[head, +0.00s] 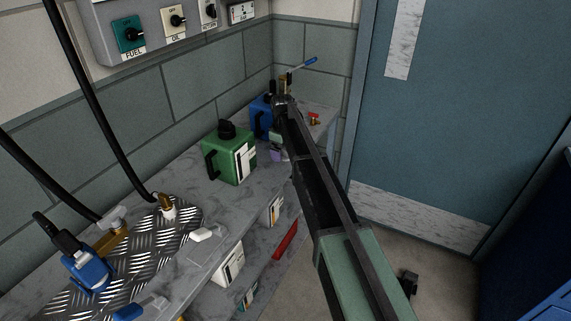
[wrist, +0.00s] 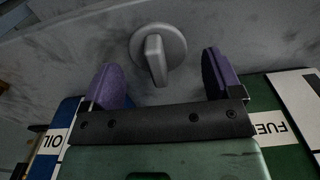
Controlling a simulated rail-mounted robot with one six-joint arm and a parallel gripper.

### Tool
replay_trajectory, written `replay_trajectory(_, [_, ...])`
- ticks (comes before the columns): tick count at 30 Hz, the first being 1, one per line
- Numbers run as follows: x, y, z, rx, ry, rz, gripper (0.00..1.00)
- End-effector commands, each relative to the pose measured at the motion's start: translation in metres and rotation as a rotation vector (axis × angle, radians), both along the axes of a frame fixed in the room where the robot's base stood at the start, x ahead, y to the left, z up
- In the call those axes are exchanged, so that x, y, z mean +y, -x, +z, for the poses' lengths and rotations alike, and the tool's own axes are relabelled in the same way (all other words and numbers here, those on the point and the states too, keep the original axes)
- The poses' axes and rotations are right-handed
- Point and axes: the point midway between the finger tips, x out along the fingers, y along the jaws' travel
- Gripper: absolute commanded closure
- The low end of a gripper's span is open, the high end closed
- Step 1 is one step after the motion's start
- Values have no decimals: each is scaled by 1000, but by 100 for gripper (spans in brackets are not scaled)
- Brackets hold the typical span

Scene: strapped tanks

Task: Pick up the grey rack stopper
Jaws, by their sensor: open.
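The grey rack stopper (wrist: 158,52), a round base with a raised grip bar, sits on the grey marbled surface in the wrist view. My gripper (wrist: 162,68) is open with one purple pad on each side of the stopper. The stopper shows between the pads, with a gap on both sides and nothing held. In the head view a purple pad of my gripper (head: 277,155) shows beside my arm, near the green tank. I cannot make out the stopper there.
A green tank (head: 228,157) and a blue tank (head: 261,117) stand on the shelf close to my gripper. A small red-topped item (head: 314,119) lies right of my arm.

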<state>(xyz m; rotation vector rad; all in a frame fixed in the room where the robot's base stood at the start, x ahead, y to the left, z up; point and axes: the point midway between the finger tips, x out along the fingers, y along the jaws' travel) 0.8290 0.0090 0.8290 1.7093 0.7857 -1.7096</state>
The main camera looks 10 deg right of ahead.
Motion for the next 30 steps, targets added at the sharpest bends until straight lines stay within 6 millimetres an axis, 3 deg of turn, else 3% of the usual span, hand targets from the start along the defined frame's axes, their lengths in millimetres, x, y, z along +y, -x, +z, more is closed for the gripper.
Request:
replay_trajectory(1, [0,0,-21,0,0,0,15])
replay_trajectory(2, [0,0,-24,0,0,0,15])
replay_trajectory(9, [0,0,-20,0,0,0,15])
replay_trajectory(19, [0,0,-20,0,0,0,64])
replay_trajectory(30, [0,0,-12,0,0,0,65])
